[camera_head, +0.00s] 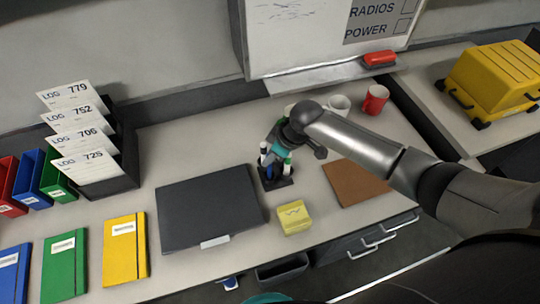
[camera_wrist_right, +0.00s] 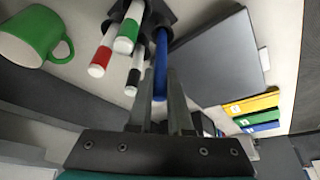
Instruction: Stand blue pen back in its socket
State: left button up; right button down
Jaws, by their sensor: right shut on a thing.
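My right gripper (camera_head: 277,153) is over the dark pen holder (camera_head: 282,183) on the desk. In the right wrist view, the gripper (camera_wrist_right: 163,80) is shut on the blue pen (camera_wrist_right: 160,60). The pen's far end meets the dark pen holder (camera_wrist_right: 160,10); I cannot tell how deep it sits in a socket. Red-capped (camera_wrist_right: 102,55), green-capped (camera_wrist_right: 127,35) and black-capped (camera_wrist_right: 136,75) white markers stand in the holder close beside it. In the head view the gripper hides much of the pens. My left gripper is not in view.
A closed dark laptop (camera_head: 205,205) lies left of the holder, a yellow note block (camera_head: 294,217) in front and a brown clipboard or folder (camera_head: 355,183) to the right. A red mug (camera_head: 375,99) and a white mug (camera_head: 339,104) stand behind. A green mug (camera_wrist_right: 32,35) shows in the wrist view.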

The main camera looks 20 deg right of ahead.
jog(key=shift+f, duration=0.15)
jog(key=shift+f+b, duration=0.35)
jog(key=shift+f, duration=0.25)
jog(key=c, duration=0.8)
grip_release()
jog(key=shift+o, duration=0.2)
jog(key=p+v, duration=0.2)
jog(key=v, duration=1.3)
jog(key=shift+r, duration=0.15)
